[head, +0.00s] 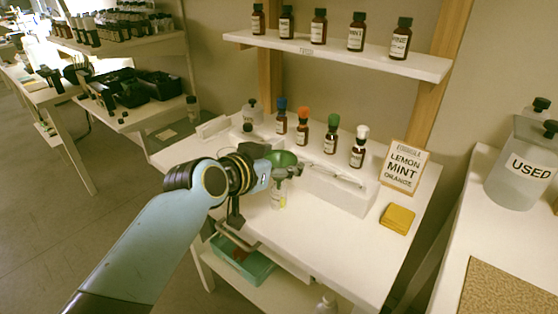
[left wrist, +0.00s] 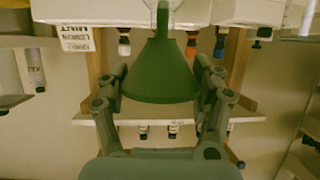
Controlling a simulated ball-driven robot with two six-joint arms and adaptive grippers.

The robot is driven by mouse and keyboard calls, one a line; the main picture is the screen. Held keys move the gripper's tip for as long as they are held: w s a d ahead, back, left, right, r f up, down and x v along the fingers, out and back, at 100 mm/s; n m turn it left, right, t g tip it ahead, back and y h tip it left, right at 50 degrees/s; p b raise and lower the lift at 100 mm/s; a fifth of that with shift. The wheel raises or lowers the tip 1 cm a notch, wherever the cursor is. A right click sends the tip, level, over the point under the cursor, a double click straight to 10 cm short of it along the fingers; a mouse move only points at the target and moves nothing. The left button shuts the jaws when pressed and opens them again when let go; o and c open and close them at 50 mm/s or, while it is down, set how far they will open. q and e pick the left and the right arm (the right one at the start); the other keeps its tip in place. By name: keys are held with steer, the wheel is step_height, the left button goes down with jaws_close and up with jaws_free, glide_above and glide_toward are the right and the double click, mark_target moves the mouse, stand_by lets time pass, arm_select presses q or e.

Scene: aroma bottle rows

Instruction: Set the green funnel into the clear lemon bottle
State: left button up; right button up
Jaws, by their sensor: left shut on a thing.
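My left gripper (head: 288,172) is shut on the green funnel (head: 282,158), which it holds wide end up over the front of the white table. In the left wrist view, which looks upside down, the funnel (left wrist: 160,72) sits between the two fingers (left wrist: 162,90), its spout pointing to the top edge. The clear bottle (head: 278,198) stands upright just below the funnel. The spout overlaps the bottle's outline at the top of the wrist view; whether it is inside the neck I cannot tell. My right gripper is not in view.
A lemon-mint-orange sign (head: 404,167) and a yellow sponge (head: 397,218) are to the right. A shelf (head: 340,57) holds several brown bottles. A teal bin (head: 258,268) sits below the tabletop.

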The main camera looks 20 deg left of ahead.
arm_select(q)
steer(key=shift+f, duration=0.25)
steer(key=o, duration=1.1)
steer(key=shift+c, duration=0.2)
steer(key=v, duration=1.2)
steer(key=shift+f, duration=0.15)
